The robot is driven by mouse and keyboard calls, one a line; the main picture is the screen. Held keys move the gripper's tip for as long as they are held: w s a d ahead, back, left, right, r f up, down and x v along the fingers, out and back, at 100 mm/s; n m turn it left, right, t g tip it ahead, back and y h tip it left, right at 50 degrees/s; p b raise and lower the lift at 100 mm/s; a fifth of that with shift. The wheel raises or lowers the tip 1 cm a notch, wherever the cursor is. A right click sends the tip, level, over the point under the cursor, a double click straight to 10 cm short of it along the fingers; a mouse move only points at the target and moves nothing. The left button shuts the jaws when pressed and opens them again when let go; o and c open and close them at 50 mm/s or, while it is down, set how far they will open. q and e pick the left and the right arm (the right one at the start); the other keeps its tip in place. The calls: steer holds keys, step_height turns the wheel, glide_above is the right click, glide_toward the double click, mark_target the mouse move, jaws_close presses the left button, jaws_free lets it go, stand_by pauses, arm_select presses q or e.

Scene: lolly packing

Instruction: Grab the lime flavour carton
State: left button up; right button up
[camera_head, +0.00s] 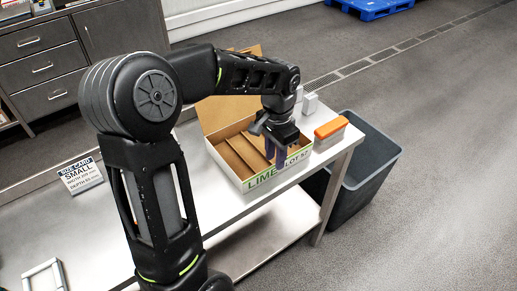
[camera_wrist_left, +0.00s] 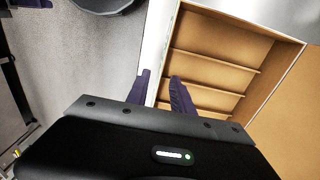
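The lime carton (camera_head: 263,180) is an open cardboard box with a white and green front marked "LIME". It sits on the steel table, lid flap raised at the back. Its inside shows brown dividers and no lollies. My left gripper (camera_head: 275,157) points down at the carton's front wall, with dark purple fingers. In the left wrist view its fingers (camera_wrist_left: 160,76) stand on either side of the white carton wall (camera_wrist_left: 158,50), with a gap between them, so it looks open. Contact with the wall cannot be told. My right gripper is not in view.
An orange-topped white box (camera_head: 331,130) and small white items (camera_head: 310,104) stand right of the carton. A grey bin (camera_head: 368,165) is beyond the table's right end. The table front is clear.

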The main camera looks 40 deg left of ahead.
mark_target(274, 176)
arm_select(q)
step_height(274, 176, down, 5)
steer(key=shift+r+p, duration=0.2)
steer(key=shift+p, duration=0.2)
steer(key=shift+c, duration=0.5)
jaws_close()
stand_by(1.0)
